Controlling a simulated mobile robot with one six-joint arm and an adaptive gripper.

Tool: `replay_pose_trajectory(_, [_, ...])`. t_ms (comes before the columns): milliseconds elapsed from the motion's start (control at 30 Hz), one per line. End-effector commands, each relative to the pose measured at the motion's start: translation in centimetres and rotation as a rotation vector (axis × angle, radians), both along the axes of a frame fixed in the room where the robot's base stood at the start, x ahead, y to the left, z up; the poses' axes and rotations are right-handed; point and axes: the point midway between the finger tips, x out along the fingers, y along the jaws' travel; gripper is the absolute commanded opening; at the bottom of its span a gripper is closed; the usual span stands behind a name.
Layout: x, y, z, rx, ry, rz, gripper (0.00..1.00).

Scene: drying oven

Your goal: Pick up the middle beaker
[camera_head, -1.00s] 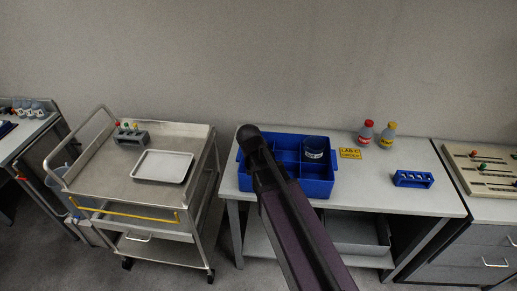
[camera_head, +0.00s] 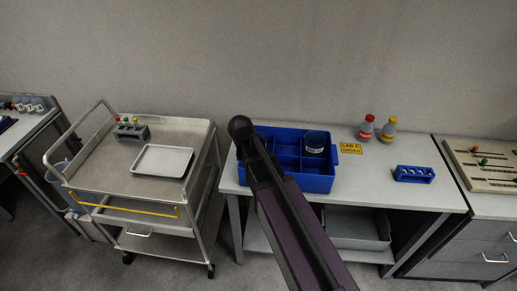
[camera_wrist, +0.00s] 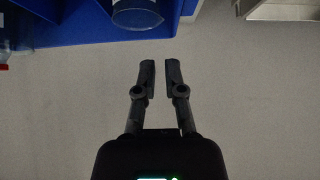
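A row of small labelled beakers (camera_head: 27,104) stands on the bench at the far left edge of the head view. They are too small there to read. Another clear beaker with a white label (camera_head: 315,143) stands in a right compartment of the blue divided crate (camera_head: 318,184); a clear beaker in blue surroundings also shows at the top of the wrist view (camera_wrist: 137,13). My gripper (camera_wrist: 160,66) has a narrow gap between its fingers and nothing in it. It points down over grey floor in the wrist view. My arm hides part of the crate in the head view.
A steel trolley (camera_head: 113,180) with a pale tray (camera_head: 163,160) and a tube rack (camera_head: 131,130) stands left of the crate's table (camera_head: 390,190). Red-capped (camera_head: 367,128) and yellow-capped (camera_head: 389,129) bottles and a blue rack (camera_head: 413,174) stand right of the crate.

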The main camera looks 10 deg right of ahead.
Motion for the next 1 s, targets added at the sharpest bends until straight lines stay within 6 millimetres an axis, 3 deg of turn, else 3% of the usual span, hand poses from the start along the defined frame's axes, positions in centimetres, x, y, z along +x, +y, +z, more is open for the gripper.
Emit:
replay_pose_trajectory(500, [3.9,-1.3,-4.3,-0.001,0.0,-0.001,0.13])
replay_pose_trajectory(1000, [4.6,-1.6,-4.8,0.0,0.0,-0.001,0.13])
